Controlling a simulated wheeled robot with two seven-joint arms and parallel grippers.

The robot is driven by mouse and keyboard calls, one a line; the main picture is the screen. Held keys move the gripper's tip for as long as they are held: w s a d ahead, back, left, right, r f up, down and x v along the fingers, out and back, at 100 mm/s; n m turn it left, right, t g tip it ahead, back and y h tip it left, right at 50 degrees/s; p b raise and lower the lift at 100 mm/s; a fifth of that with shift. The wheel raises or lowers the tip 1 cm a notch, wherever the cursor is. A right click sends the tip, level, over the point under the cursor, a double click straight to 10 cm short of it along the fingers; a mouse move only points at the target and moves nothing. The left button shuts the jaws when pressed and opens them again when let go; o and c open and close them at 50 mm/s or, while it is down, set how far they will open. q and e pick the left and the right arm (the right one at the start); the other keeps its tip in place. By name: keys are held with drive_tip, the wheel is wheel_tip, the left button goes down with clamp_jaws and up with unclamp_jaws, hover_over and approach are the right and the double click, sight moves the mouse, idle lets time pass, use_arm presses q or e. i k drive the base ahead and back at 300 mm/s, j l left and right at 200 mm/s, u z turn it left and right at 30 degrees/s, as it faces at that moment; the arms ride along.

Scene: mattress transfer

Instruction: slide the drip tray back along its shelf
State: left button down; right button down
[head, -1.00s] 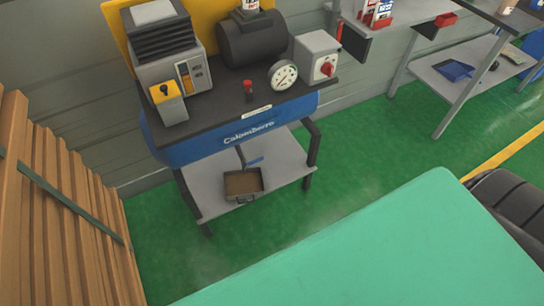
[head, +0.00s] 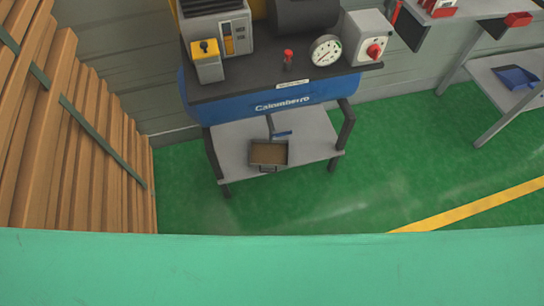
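The drip tray (head: 268,153) is a small dark box with a brownish inside and a handle on its front. It sits near the front edge of the grey lower shelf (head: 316,131) of the blue compressor stand (head: 232,108). A blue-handled lever or pipe (head: 281,134) comes down just behind the tray. Neither of my grippers shows in the head view.
A green mattress-like slab (head: 270,272) fills the bottom of the view, between me and the stand. Stacked wooden planks (head: 85,130) stand at the left. A grey workbench with a blue dustpan (head: 515,77) is at the right. Green floor is clear before the stand.

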sight(263, 154)
drive_tip(key=i+l+u, duration=0.15)
drive_tip(key=i, duration=0.15)
drive_tip(key=i+l+u, duration=0.15)
drive_tip(key=i, duration=0.2)
drive_tip(key=u, duration=1.25)
